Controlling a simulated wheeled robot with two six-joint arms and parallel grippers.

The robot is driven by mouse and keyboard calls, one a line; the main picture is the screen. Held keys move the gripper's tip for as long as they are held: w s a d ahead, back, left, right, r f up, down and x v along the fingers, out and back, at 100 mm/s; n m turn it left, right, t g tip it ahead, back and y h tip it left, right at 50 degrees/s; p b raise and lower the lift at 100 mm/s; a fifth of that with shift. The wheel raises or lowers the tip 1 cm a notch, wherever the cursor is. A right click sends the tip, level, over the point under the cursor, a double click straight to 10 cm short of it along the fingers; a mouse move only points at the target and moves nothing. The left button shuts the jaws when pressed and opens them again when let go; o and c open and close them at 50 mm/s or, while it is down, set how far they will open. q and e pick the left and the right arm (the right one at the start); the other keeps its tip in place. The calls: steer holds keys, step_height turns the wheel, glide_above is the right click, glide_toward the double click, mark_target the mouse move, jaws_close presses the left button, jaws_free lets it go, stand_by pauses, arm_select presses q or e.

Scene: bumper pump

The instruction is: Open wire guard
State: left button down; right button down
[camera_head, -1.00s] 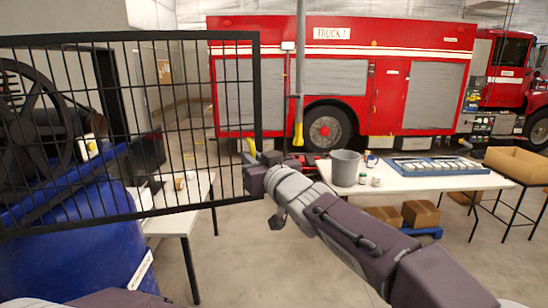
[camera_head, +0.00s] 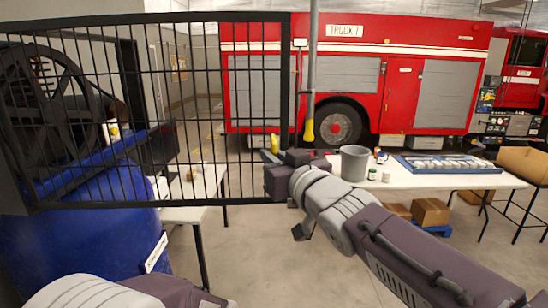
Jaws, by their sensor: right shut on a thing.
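The black wire guard (camera_head: 150,108) is a framed grid that fills the upper left of the head view. It stands swung out, and its right frame post is at my right gripper. My right gripper (camera_head: 275,160) is shut at the lower right edge of the guard, by a yellow handle piece. The fingertips are partly hidden by the gripper body. Behind the bars a black spoked wheel (camera_head: 50,90) sits above a blue tank (camera_head: 85,240). My left arm shows at the bottom left, but its gripper is out of frame.
A white table (camera_head: 440,180) on the right holds a grey bucket (camera_head: 354,163), small jars and a blue tray (camera_head: 445,165). A smaller white table (camera_head: 190,214) stands behind the guard. A red truck (camera_head: 400,70) is at the back. Open floor lies in the lower middle.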

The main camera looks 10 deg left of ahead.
steer(key=c, duration=1.5)
jaws_free()
steer(key=shift+o, duration=0.2)
steer(key=shift+d, duration=0.1)
steer(key=v, duration=0.9)
steer(key=shift+p, duration=0.3)
